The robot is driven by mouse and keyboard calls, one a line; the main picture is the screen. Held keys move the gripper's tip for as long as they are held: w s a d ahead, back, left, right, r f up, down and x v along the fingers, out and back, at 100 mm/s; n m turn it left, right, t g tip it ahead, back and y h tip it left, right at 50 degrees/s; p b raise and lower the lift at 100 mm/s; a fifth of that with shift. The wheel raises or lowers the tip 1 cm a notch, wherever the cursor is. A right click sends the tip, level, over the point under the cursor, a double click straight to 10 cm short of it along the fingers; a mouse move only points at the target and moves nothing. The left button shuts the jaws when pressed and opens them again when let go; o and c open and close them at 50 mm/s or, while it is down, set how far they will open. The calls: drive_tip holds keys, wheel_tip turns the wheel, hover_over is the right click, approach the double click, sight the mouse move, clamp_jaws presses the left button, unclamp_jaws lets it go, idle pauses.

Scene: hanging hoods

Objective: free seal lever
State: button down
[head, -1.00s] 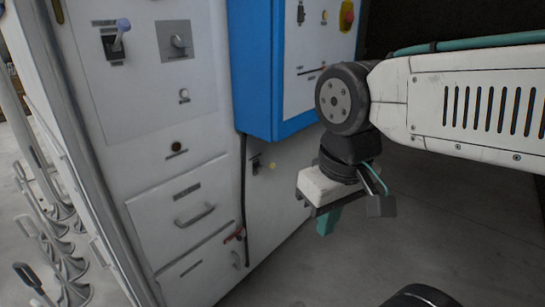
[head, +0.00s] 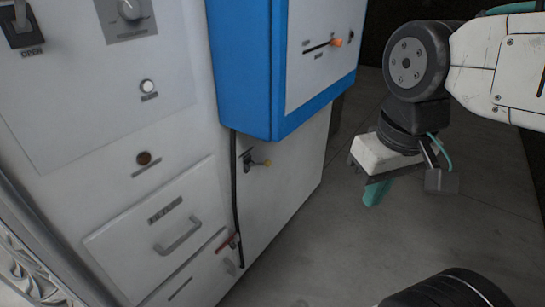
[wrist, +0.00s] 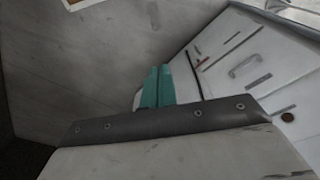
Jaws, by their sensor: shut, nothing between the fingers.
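My gripper (head: 376,192) has teal fingers and hangs pointing down over the floor, right of the cabinet and apart from it. In the wrist view its two fingers (wrist: 158,87) lie side by side, shut and empty. A small yellow-tipped lever (head: 263,163) sticks out of the white cabinet below the blue box. A red-handled lever (head: 231,241) sits lower, beside a black cable. I cannot tell by label which of them is the seal lever.
The white cabinet (head: 290,185) has a drawer handle (head: 179,234), a white button (head: 147,86) and a knob (head: 130,9). A blue box (head: 240,70) juts out, with an orange-tipped slider (head: 336,42) on its face. Bare floor (head: 330,235) lies right of the cabinet.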

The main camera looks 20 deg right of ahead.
drive_tip(key=w+d+f+n+t, duration=0.2)
drive_tip(key=w, duration=0.7)
drive_tip(key=w+d+f+n+t+h, duration=0.1)
drive_tip(key=w+d+f+n+t, duration=0.15)
drive_tip(key=w, duration=0.65)
drive_tip(key=w+d+f+n+t, duration=0.1)
drive_tip(key=w+f+t, duration=0.15)
drive_tip(key=w, duration=0.65)
drive_tip(key=w+a+f+n+t+y, duration=0.1)
drive_tip(key=w+a+f+n+y, duration=0.2)
drive_tip(key=w+f, duration=0.2)
drive_tip(key=w+a+f+n+t+y, duration=0.2)
drive_tip(key=w+a+f+n+y, duration=0.1)
drive_tip(key=w+f, duration=0.3)
drive_tip(key=shift+w+a+f+n+y, duration=0.2)
drive_tip(key=shift+f+n+y, duration=0.35)
drive_tip(key=shift+f, duration=0.4)
